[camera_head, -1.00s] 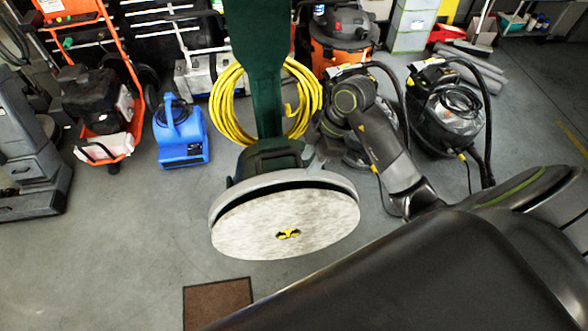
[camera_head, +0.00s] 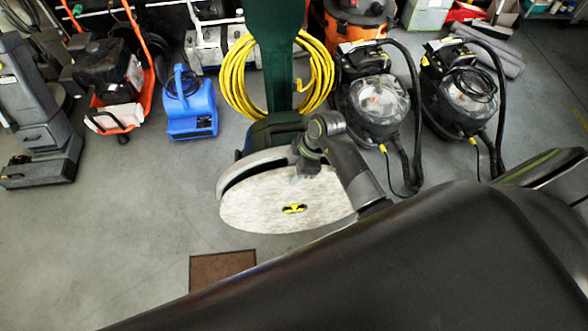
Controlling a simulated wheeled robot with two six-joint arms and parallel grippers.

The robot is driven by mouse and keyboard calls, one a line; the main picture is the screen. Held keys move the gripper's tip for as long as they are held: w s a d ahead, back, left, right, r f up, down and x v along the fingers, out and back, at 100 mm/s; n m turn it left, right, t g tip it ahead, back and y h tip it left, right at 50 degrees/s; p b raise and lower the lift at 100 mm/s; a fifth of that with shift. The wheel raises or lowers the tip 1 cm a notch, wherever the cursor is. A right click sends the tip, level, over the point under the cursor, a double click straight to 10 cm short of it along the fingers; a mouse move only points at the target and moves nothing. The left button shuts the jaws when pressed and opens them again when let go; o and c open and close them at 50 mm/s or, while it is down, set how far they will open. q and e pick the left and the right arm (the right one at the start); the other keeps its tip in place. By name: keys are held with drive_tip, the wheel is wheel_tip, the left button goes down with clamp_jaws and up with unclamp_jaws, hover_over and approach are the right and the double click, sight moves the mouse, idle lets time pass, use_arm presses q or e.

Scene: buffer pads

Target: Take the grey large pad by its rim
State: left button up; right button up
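The grey large pad (camera_head: 270,205) is a pale mottled disc with a small yellow and black centre piece. It faces me on the tilted head of a dark green floor machine (camera_head: 268,60). My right gripper (camera_head: 304,170) is at the pad's upper right part, overlapping it in the picture. The gripper and forearm hide that part of the rim. The fingertips are small and blurred, so I cannot tell whether they touch the pad or are open. My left gripper is out of view.
A yellow cable coil (camera_head: 235,85) hangs behind the machine's column. A blue blower (camera_head: 190,108) stands to the left, two black vacuums to the right, one of them close (camera_head: 372,105). A brown mat (camera_head: 222,266) lies on open grey floor in front.

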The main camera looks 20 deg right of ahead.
drive_tip(key=shift+f, duration=0.15)
drive_tip(key=shift+c, duration=0.3)
clamp_jaws()
drive_tip(key=s+a+p, duration=0.2)
drive_tip(key=s+p, duration=0.3)
drive_tip(key=s, duration=0.2)
drive_tip(key=shift+r, duration=0.3)
idle(0.6)
drive_tip(key=shift+a, duration=0.1)
